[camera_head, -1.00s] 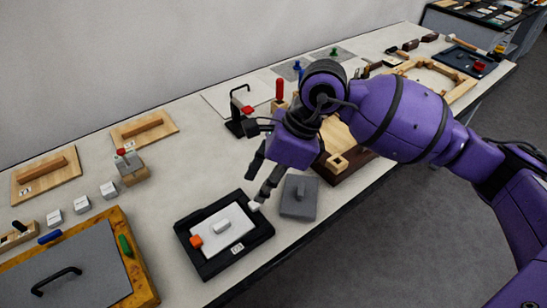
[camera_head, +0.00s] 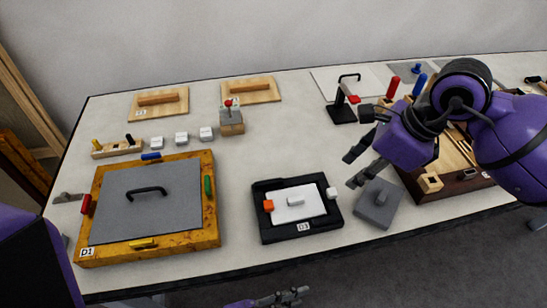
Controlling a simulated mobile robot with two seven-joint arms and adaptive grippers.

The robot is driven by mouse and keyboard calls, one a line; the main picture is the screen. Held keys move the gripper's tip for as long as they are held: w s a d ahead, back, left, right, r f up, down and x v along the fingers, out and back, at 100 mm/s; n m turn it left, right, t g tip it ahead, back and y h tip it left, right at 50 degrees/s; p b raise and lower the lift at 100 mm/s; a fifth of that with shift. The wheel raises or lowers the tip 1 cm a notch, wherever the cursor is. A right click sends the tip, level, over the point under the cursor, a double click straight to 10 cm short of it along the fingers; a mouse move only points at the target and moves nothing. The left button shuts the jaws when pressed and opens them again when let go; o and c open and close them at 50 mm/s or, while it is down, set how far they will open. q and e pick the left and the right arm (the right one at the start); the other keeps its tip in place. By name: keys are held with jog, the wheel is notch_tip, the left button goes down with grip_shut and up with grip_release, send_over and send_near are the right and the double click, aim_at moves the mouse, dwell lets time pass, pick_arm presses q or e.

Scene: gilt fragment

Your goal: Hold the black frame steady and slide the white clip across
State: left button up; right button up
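The black frame (camera_head: 280,234) lies flat on the table with a white panel (camera_head: 311,211) inside it. The panel has a small white handle (camera_head: 296,202). The white clip (camera_head: 331,193) sits on the frame's right side, and an orange clip (camera_head: 268,205) sits on the left side. My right gripper (camera_head: 350,171) is open and empty, above and just right of the white clip, its fingers apart and pointing left. What seems to be my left gripper (camera_head: 298,294) is at the bottom edge, in front of the table, partly cut off; its opening is unclear.
A grey plate with a knob (camera_head: 377,204) lies right of the frame, below my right gripper. A yellow-brown framed board (camera_head: 150,246) with coloured clips lies to the left. Bare table separates it from the black frame. Several small blocks stand behind.

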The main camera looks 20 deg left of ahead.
pick_arm(q)
jog(key=w+d+r+m+g+h, duration=0.1)
jog(key=d+r+m+g+h, duration=0.35)
jog(key=r, duration=0.55)
jog(key=w+d+r+m+g+h, duration=0.1)
jog(key=d+r+m+g+h, duration=0.15)
jog(key=r+m+h, duration=0.45)
jog(key=s+d+r+m+g+y, duration=0.15)
jog(key=s+r+m+g, duration=0.25)
jog(key=r+m+g, duration=0.55)
jog(key=m+t+y, duration=0.8)
jog(key=m+y, duration=1.1)
jog(key=y, duration=0.3)
send_over(273, 181)
notch_tip(273, 181, down, 9)
jog(key=shift+w+r, duration=0.1)
notch_tip(273, 181, down, 8)
jog(key=shift+r, duration=0.15)
